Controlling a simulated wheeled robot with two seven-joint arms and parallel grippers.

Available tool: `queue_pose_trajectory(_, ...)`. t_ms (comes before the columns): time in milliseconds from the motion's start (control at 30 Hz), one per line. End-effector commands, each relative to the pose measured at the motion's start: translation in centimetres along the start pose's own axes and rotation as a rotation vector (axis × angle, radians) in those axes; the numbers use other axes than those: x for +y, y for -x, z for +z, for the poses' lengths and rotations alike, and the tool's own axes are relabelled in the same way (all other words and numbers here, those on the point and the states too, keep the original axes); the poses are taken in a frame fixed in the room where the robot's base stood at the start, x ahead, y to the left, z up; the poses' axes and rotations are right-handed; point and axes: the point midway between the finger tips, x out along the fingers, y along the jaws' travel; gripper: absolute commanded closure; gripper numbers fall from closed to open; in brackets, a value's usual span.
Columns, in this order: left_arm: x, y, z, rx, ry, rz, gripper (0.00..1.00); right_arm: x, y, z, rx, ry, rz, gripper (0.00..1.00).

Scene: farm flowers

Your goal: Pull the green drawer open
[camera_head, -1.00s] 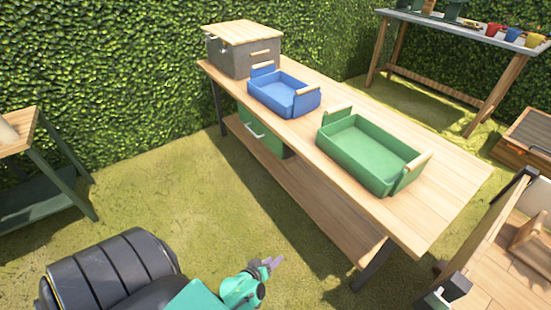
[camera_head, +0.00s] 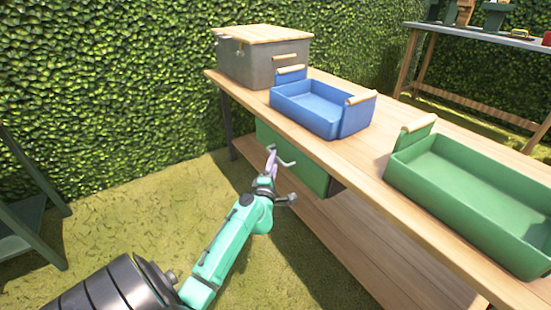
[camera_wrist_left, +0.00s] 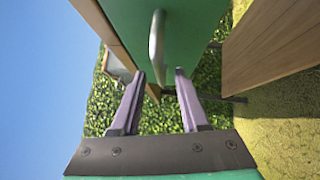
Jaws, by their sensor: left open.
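The green drawer (camera_head: 308,172) hangs under the wooden table top, with its front facing my arm. It looks closed. Its pale bar handle (camera_head: 288,161) is partly covered by my gripper in the head view. My left gripper (camera_head: 271,163) is in front of the drawer, near the handle. In the left wrist view, the green drawer front (camera_wrist_left: 197,32) fills the top. The handle (camera_wrist_left: 157,45) stands just beyond the fingertips, roughly in line with the gap of my left gripper (camera_wrist_left: 160,74). The jaws are open and empty. My right gripper is out of view.
The wooden table (camera_head: 345,155) carries a grey box (camera_head: 260,62), a blue tray (camera_head: 318,108) and a green tray (camera_head: 470,195). Its lower shelf (camera_head: 345,245) runs beneath the drawer. Grass (camera_head: 140,215) is open in front. A hedge (camera_head: 110,90) stands behind.

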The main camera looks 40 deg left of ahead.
Motion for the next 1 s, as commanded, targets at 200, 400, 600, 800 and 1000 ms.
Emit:
queue_pose_trajectory(200,-0.1,-2.8,0.0,-0.001,-0.002,0.0,0.55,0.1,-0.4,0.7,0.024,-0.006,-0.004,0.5)
queue_pose_trajectory(400,-0.1,-2.9,0.0,-0.001,-0.001,-0.001,0.55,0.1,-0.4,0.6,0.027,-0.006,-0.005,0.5)
queue_pose_trajectory(600,-0.1,-2.9,0.0,-0.001,-0.001,-0.001,1.0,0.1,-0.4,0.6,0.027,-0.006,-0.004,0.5)
queue_pose_trajectory(800,-0.1,-2.8,0.0,-0.001,-0.001,-0.001,1.0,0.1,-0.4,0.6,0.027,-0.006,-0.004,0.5)
queue_pose_trajectory(1000,-0.1,-2.8,0.0,-0.001,-0.001,-0.001,1.0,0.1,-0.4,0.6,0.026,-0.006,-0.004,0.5)
